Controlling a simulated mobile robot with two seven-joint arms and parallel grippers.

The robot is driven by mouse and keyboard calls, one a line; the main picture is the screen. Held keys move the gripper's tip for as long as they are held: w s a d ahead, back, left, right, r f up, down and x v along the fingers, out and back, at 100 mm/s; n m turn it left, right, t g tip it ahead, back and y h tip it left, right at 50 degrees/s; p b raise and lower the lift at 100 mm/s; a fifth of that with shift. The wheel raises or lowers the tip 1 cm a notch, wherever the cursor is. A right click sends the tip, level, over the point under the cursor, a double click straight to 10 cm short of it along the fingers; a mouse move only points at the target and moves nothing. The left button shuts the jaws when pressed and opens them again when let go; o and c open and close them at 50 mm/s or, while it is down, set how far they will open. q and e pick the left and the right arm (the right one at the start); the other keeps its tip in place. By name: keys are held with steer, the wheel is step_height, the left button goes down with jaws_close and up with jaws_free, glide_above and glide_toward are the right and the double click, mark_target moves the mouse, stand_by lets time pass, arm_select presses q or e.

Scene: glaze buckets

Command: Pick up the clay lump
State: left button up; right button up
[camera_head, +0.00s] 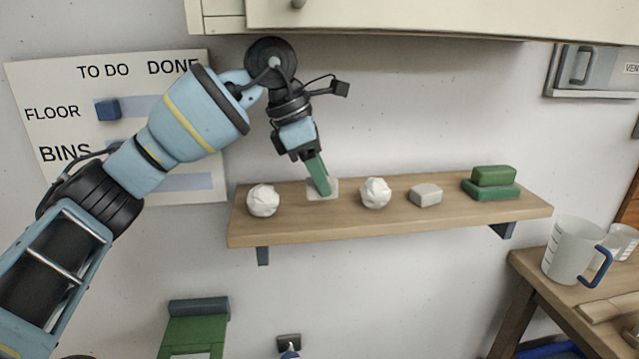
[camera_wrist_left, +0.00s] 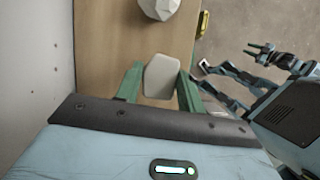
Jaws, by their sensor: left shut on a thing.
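A pale, smooth-edged clay lump (camera_head: 331,188) is at the wooden shelf, between two white faceted balls. My left gripper (camera_head: 325,192) reaches down to it from above, its green fingers shut on it. In the left wrist view the lump (camera_wrist_left: 160,77) sits between the two green fingers of my left gripper (camera_wrist_left: 160,85), one on each side. I cannot tell whether it touches the shelf. What looks like my right gripper (camera_wrist_left: 262,48) is small and far off at the right of the left wrist view; its opening is unclear.
The shelf (camera_head: 400,222) also holds a left white ball (camera_head: 263,201), a right white ball (camera_head: 376,193), a grey block (camera_head: 425,195) and stacked green blocks (camera_head: 492,182). A cabinet (camera_head: 420,18) hangs above. A jug (camera_head: 570,250) stands on a table at the right.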

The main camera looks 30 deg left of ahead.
arm_select(q)
steer(key=s+d+b, duration=0.1)
steer(key=s+d, duration=0.9)
steer(key=s, duration=0.3)
steer(key=shift+s+d, duration=0.15)
steer(key=shift+s, duration=0.2)
